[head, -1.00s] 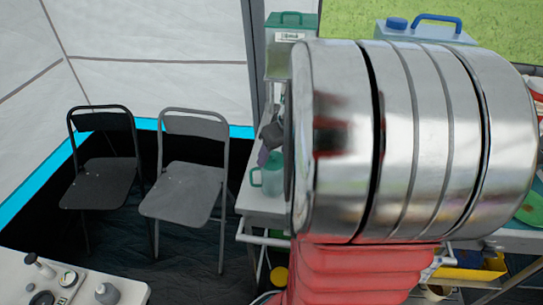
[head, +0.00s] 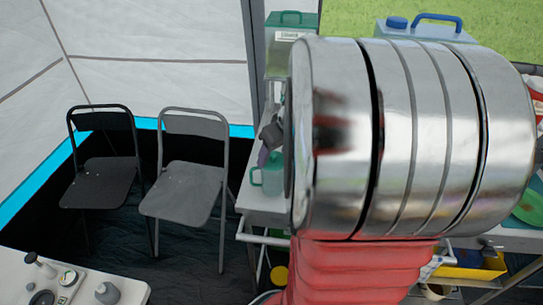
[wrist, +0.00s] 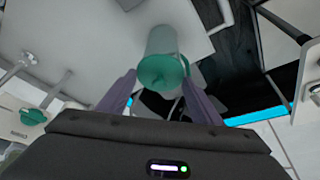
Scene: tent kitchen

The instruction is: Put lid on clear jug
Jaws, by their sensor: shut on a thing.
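The clear jug (head: 271,180), with a teal handle, stands upright on the white table left of my arm in the head view. In the wrist view the jug (wrist: 160,42) is beyond my fingertips, mouth end toward me. A round teal lid (wrist: 161,73) shows between the purple fingers of my gripper (wrist: 160,76), which is shut on it. The lid lines up with the jug's mouth; I cannot tell whether it touches the rim. In the head view my gripper (head: 265,155) is just above the jug, partly hidden by my arm.
A green-topped container (head: 290,45) stands at the back of the table (head: 262,208). A blue-handled container (head: 425,30) stands behind my arm. Two folding chairs (head: 185,180) are at left. A white table (head: 75,285) with small bottles is at front left.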

